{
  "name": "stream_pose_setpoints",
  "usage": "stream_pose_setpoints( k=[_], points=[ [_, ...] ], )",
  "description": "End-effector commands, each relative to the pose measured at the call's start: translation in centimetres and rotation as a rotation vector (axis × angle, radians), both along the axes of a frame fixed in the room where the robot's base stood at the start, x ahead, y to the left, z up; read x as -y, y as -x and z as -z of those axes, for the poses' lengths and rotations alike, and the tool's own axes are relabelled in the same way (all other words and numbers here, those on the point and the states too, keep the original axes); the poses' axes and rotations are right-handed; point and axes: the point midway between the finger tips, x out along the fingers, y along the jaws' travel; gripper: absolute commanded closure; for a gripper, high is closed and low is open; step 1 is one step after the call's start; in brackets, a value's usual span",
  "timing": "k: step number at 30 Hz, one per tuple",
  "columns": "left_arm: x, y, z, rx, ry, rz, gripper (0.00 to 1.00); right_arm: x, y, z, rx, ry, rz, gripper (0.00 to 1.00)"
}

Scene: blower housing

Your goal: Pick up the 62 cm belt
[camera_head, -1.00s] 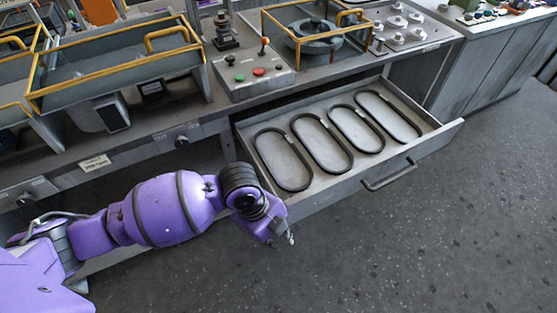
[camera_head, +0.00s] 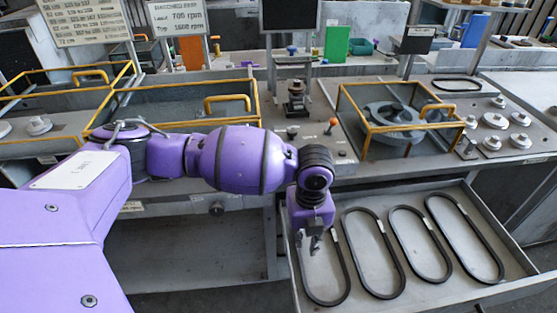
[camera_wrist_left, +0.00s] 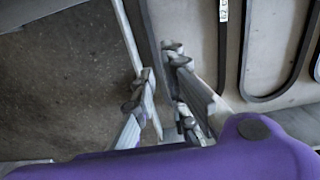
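Several dark oval belts lie flat side by side in the open drawer (camera_head: 462,198): the leftmost (camera_head: 345,272), the second (camera_head: 362,268), the third (camera_head: 410,257) and the rightmost (camera_head: 470,238). Each has a small pale label; I cannot read from the head view which is 62 cm. My left gripper (camera_head: 316,243) points down over the drawer's left end, by the leftmost belt. My right gripper is out of view.
The drawer's left wall is close to my left gripper. Another belt (camera_head: 458,84) lies on the bench at the back right.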

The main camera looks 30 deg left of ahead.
Motion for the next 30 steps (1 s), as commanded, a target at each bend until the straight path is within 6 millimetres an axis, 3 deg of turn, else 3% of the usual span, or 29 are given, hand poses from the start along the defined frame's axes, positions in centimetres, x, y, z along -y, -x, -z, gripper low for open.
stream_pose_setpoints(
  k=[9, 18, 25, 28, 30],
  points=[
    [0.0, 0.1, 3.1, -0.001, 0.0, -0.001, 0.88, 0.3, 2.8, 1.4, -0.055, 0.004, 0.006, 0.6],
    [-0.1, 0.1, 7.2, 0.0, 0.0, 0.001, 0.88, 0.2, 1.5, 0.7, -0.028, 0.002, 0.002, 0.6],
    [-0.1, 0.0, 7.4, 0.003, 0.001, 0.001, 0.88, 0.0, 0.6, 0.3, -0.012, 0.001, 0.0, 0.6],
    [-0.1, 0.0, 7.3, 0.003, 0.001, 0.001, 1.0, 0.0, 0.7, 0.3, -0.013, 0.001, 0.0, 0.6],
    [-0.1, 0.0, 7.3, 0.003, 0.001, 0.001, 1.0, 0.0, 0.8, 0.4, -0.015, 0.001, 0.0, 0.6]
  ],
)
